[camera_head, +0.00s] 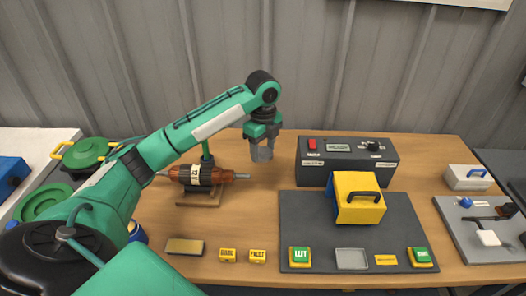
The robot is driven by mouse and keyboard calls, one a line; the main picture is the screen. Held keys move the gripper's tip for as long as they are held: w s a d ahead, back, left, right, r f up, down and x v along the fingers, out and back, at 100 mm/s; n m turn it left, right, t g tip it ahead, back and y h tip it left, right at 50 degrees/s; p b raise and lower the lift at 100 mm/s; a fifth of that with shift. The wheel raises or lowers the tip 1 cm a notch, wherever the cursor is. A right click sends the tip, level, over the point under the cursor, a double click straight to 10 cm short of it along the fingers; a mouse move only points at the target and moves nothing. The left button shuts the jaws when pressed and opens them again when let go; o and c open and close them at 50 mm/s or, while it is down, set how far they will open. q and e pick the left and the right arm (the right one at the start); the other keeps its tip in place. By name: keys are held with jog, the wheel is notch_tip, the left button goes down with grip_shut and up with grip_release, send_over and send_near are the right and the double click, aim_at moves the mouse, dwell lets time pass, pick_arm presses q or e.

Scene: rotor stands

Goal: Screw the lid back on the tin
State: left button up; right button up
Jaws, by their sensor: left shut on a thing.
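My left gripper (262,150) hangs fingers-down above the back of the wooden table, left of the dark control box. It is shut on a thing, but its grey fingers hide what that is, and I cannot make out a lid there. A small blue round container (137,233), possibly the tin, stands at the left of the table. My left arm covers much of it, so its top cannot be told. The gripper is well to the right of it and farther back. My right gripper is not in view.
A rotor (202,175) lies on a wooden stand left of the gripper. The control box (347,160) stands behind a dark mat (300,222) bearing a yellow case (358,198). A green pot (88,153) is at far left. Table between rotor and mat is clear.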

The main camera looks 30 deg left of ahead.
pick_arm(q)
jog(key=shift+d, duration=0.1)
jog(key=s+d+f+n, duration=0.2)
jog(key=s+d+n, duration=0.5)
jog(key=n, duration=0.2)
jog(key=s+d+f+n, duration=0.3)
jog(key=s+d+n, duration=0.3)
jog(key=d+n, duration=0.2)
jog(key=shift+s+f+n, duration=0.15)
jog(key=shift+s+n, duration=0.2)
jog(key=shift+n, duration=0.95)
jog(key=shift+d, duration=0.1)
